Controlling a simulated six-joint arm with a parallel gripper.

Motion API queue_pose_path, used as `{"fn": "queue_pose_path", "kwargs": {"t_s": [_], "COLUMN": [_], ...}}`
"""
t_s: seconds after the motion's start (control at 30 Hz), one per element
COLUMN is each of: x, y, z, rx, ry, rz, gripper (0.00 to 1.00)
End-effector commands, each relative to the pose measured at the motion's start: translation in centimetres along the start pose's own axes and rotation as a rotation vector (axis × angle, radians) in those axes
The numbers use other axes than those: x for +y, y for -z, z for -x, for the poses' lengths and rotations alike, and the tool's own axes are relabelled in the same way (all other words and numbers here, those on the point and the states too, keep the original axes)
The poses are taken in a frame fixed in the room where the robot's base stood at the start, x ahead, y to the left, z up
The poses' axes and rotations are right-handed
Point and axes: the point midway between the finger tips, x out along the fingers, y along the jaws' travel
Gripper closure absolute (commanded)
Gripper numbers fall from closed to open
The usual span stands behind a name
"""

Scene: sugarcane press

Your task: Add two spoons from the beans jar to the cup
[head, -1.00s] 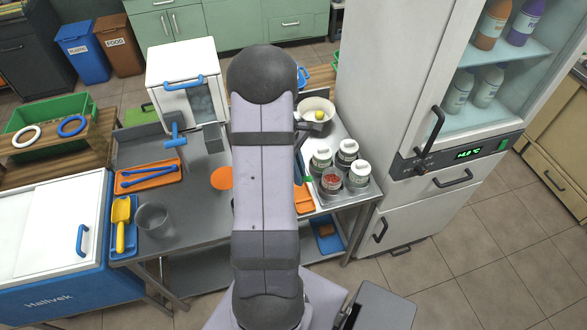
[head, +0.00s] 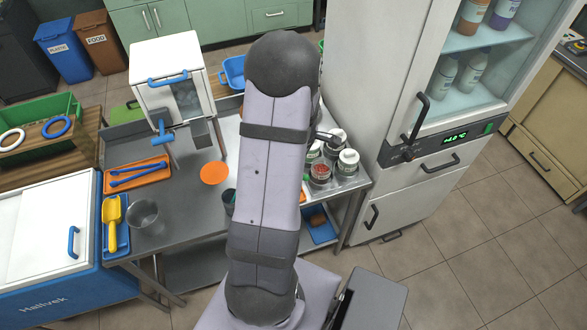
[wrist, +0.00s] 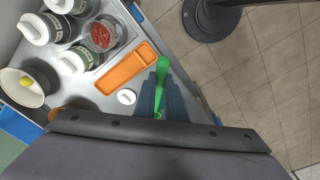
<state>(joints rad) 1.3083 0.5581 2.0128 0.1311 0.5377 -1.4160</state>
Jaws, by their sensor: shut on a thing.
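In the wrist view my gripper (wrist: 160,100) is shut on a green spoon (wrist: 162,70), seen as a slim green handle; its bowl end is not clearly visible. The open jar of red beans (wrist: 103,36) stands among white-lidded jars, up and left of my gripper. In the head view the beans jar (head: 320,172) is right of my arm, which hides the gripper. A clear cup (head: 143,215) stands at the table's left front. A dark cup (head: 229,198) is partly hidden by my arm.
A white lid (wrist: 126,97) lies beside an empty orange holder (wrist: 120,70) close to my gripper.

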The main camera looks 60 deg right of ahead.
Motion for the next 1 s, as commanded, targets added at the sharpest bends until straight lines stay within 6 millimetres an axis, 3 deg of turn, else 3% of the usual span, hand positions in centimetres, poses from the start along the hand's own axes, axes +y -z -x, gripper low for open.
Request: {"fn": "queue_pose_path", "kwargs": {"t_s": [0.33, 1.0], "x": [0.05, 0.03], "y": [-1.05, -1.29], "z": [-1.29, -1.17], "rx": [0.126, 0.195], "ry": [-0.003, -0.006], "rz": [-0.007, -0.003], "gripper": [1.0, 1.0]}}
